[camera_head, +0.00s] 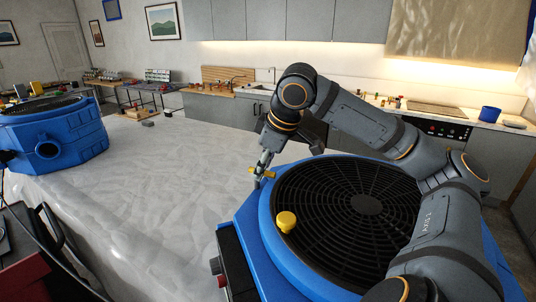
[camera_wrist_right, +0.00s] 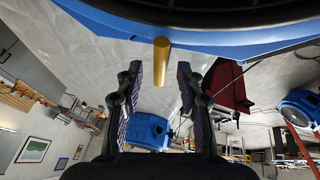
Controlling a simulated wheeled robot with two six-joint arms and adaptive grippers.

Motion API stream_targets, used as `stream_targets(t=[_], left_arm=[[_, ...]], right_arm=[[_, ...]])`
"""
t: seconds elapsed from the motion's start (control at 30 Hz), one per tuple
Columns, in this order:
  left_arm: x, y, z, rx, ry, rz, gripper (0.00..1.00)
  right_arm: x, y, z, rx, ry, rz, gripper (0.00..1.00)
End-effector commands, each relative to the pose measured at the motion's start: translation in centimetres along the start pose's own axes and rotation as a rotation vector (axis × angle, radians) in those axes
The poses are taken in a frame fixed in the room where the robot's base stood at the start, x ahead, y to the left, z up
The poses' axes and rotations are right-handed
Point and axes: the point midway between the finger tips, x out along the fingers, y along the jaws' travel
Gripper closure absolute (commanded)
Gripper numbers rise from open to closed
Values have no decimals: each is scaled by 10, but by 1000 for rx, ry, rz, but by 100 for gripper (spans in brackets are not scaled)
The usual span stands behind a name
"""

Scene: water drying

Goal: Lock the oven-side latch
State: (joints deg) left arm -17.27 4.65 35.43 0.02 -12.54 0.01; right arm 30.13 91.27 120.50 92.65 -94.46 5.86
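A large blue round machine (camera_head: 258,252) with a black fan grille (camera_head: 345,208) stands at the right in the head view. A yellow latch (camera_head: 262,172) is at its far-left rim, and a yellow knob (camera_head: 286,222) sits on its near-left rim. My right gripper (camera_head: 264,164) reaches down at the far-left latch. In the right wrist view, a yellow post (camera_wrist_right: 161,62) stands out from the blue rim (camera_wrist_right: 210,48) between the tips of the open right gripper (camera_wrist_right: 160,76). A gap shows on both sides of it. I cannot tell whether the latch is locked. My left gripper is not in view.
Another blue machine (camera_head: 52,135) stands at the far left. A wide pale grey surface (camera_head: 150,190) lies mostly clear between the two. A counter with an oven (camera_head: 440,128) and a blue pot (camera_head: 490,113) runs along the back. A dark and red object (camera_head: 45,262) is at the lower left.

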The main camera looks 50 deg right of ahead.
Motion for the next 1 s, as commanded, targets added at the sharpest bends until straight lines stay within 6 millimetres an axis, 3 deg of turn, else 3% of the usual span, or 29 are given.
stream_targets(t=[0.23,0.4,0.6,1.0], left_arm=[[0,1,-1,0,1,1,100],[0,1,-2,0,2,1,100],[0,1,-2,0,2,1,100],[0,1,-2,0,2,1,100]], right_arm=[[-29,2,1,2,-5,11,63],[-70,2,0,3,-4,10,63],[-105,1,0,4,-3,6,63],[-116,0,0,1,-1,0,63]])
